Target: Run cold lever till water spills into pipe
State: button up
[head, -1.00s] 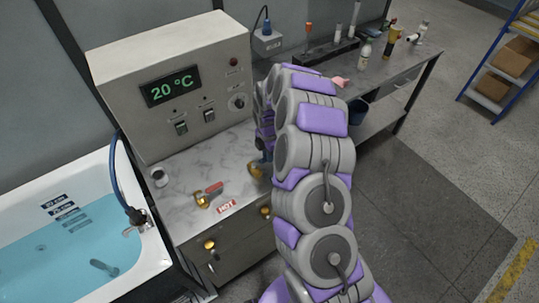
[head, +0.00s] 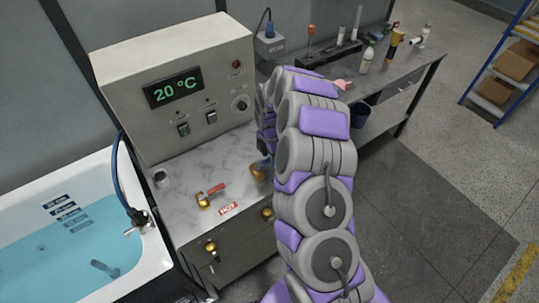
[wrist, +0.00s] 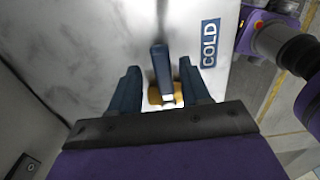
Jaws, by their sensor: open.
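The cold lever (wrist: 161,72) has a dark blue handle on a brass valve body, and in the wrist view it stands between the two fingers of my gripper (wrist: 163,88). The fingers are open, one on each side of the lever, with a gap to it. A blue COLD label (wrist: 210,43) lies to the right of it. In the head view my arm hides most of the cold lever; only some brass (head: 259,170) shows beside it. The bathtub (head: 150,262) at left holds blue water. No pipe can be made out for certain.
The hot lever (head: 212,192) with a red handle and HOT label (head: 228,208) sits left of my arm on the marble top. A control box (head: 185,60) reading 20 °C stands behind. A bench (head: 400,75) with bottles and tools is at the back right.

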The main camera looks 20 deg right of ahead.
notch_tip(320, 180, up, 17)
jog(key=p, duration=0.1)
jog(key=shift+r, duration=0.15)
dwell(0.4)
